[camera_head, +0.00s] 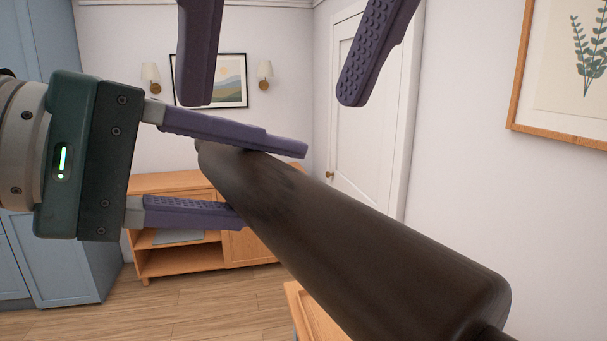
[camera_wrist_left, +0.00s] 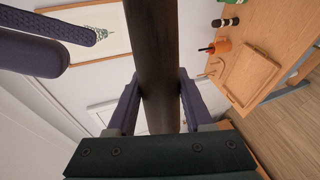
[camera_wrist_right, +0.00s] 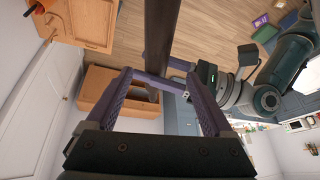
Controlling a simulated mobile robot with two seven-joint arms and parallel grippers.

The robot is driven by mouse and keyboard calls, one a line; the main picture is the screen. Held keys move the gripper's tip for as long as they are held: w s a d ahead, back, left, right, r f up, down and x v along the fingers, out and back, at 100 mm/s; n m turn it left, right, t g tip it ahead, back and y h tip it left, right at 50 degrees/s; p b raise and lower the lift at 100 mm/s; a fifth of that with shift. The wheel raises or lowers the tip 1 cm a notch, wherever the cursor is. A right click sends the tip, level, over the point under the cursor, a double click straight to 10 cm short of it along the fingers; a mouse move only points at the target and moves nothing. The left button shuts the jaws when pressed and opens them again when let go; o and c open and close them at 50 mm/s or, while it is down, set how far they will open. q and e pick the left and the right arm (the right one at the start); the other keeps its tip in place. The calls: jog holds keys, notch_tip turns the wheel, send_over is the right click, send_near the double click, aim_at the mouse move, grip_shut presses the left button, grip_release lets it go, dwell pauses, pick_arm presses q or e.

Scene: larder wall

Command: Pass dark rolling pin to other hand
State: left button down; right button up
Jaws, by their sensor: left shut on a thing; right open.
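The dark rolling pin (camera_head: 380,250) runs from the centre of the head view to the lower right, its thick body close to the camera. My left gripper (camera_head: 275,182) is shut on the pin near its far end. The left wrist view shows the pin (camera_wrist_left: 155,55) between the left fingers. My right gripper (camera_head: 273,100) is open and empty, with its fingers coming down from the top, above the pin. In the right wrist view the pin (camera_wrist_right: 159,40) lines up with the gap between the open right fingers (camera_wrist_right: 160,76); I see no contact.
A wooden cabinet (camera_head: 175,183) stands by the back wall, with a white door (camera_head: 345,150) to its right. A framed plant picture (camera_head: 514,100) hangs at right.

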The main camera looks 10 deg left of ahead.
jog(key=w+d+f+m+t+y, duration=0.1)
jog(key=w+d+t+y, duration=0.1)
jog(key=w, duration=0.3)
jog(key=w+d+f+m+t+y, duration=0.1)
jog(key=w+d+t+y, duration=0.15)
jog(key=w, duration=0.35)
jog(key=s+d+f+m+h, duration=0.1)
jog(key=s+d+f, duration=0.15)
jog(key=f, duration=0.45)
jog(key=s+d+f+m+h, duration=0.1)
jog(key=s+d+f, duration=0.15)
jog(key=f, duration=0.45)
jog(key=s+d+f+m+g+h, duration=0.1)
jog(key=s+d+f+g+h, duration=0.1)
jog(key=s+d+f, duration=0.4)
jog(key=s+d+f+m+g+h, duration=0.1)
jog(key=s+d+f+h, duration=0.3)
jog(key=s, duration=0.8)
notch_tip(320, 180, down, 3)
jog(key=shift+s+d+f+g, duration=0.15)
jog(key=shift+s+d+g, duration=0.4)
jog(key=shift+d, duration=0.55)
jog(key=shift+w, duration=0.15)
